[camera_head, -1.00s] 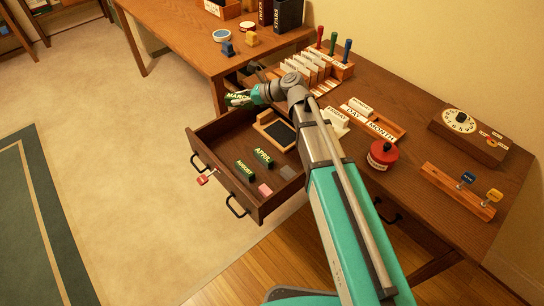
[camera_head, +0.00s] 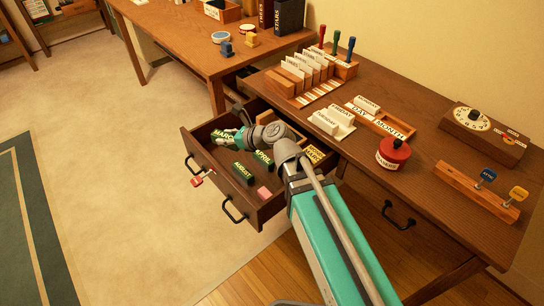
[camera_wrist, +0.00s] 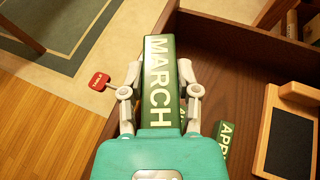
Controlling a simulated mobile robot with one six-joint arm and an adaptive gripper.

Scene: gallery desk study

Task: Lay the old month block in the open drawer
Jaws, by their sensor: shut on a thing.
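My gripper (camera_head: 232,138) is shut on the green MARCH block (camera_head: 222,137), a long bar with pale letters. In the wrist view the block (camera_wrist: 160,85) lies between both fingers, its lettering facing the camera. The open drawer (camera_head: 216,176) is below it, and the block appears inside the drawer's outline near its left side. I cannot tell whether it touches the drawer floor. The green AUGUST block (camera_head: 243,173) and APRIL block (camera_head: 263,160) lie in the drawer, APRIL partly hidden in the wrist view.
A framed slate (camera_wrist: 289,140), a pink eraser (camera_head: 264,193) and a yellow card (camera_head: 314,154) are in or beside the drawer. A red tag (camera_head: 197,181) hangs at its front.

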